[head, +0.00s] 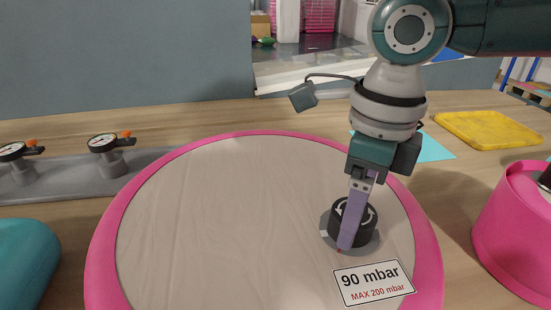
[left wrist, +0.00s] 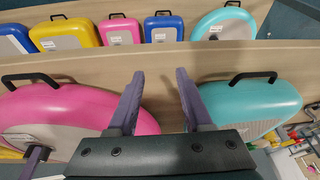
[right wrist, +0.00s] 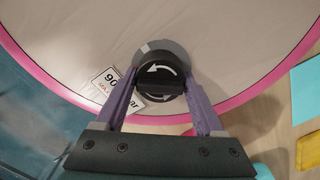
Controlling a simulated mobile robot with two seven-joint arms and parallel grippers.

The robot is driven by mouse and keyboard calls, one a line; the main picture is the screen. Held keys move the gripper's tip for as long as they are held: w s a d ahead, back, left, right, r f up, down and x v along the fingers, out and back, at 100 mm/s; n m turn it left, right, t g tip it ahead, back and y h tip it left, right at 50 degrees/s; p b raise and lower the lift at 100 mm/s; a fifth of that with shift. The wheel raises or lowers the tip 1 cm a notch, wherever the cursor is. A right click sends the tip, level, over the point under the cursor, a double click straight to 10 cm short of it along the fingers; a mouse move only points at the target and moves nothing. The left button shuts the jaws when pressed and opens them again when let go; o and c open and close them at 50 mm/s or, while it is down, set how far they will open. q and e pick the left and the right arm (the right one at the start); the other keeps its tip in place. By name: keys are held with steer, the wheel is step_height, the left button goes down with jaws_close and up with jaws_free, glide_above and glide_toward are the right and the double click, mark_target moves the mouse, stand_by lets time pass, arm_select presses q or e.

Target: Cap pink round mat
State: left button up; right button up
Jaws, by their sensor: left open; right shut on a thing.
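The pink round mat (head: 250,220) lies on the wooden table in the head view, with a pink rim and a beige top. A black round cap (head: 366,225) with white curved arrows sits on the grey valve base (head: 328,232) near the mat's right side. My right gripper (head: 345,246) points down and is shut on the cap. In the right wrist view its purple fingers hold both sides of the cap (right wrist: 161,74). What lies under the cap is hidden. My left gripper (left wrist: 158,85) is open and empty; it shows only in the left wrist view.
A label reading 90 mbar (head: 372,283) lies in front of the cap. Two gauges (head: 105,150) stand on a grey strip at left. A teal object (head: 25,262), a yellow mat (head: 490,129) and another pink object (head: 510,225) lie around. Several coloured pads show in the left wrist view.

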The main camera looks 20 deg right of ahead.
steer(key=o, duration=1.3)
step_height(320, 180, up, 9)
steer(key=shift+s+f+p, duration=0.1)
steer(key=shift+p, duration=0.3)
steer(key=shift+r, duration=0.6)
